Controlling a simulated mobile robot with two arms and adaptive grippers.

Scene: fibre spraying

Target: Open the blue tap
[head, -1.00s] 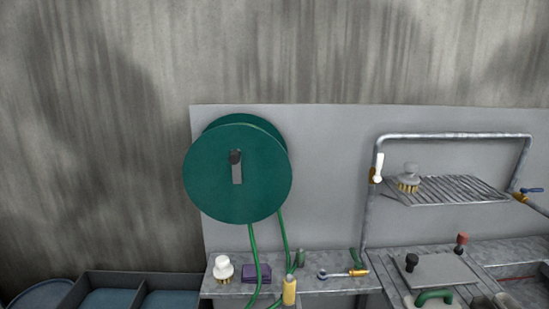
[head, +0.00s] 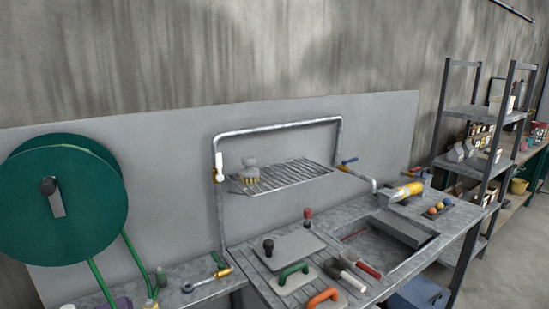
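The blue tap (head: 349,161) is a small blue lever on a brass fitting, at the right end of the metal pipe frame (head: 280,126) above the workbench. A white-handled tap (head: 220,161) sits on the left upright of the same frame. Neither of my grippers shows in the head view.
A wire rack with a brush (head: 250,173) hangs between the taps. The bench below holds a plate (head: 290,248), green (head: 293,273) and orange handled tools (head: 323,297), and a yellow tool (head: 408,191). A green hose reel (head: 62,200) is at left, shelves (head: 470,145) at right.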

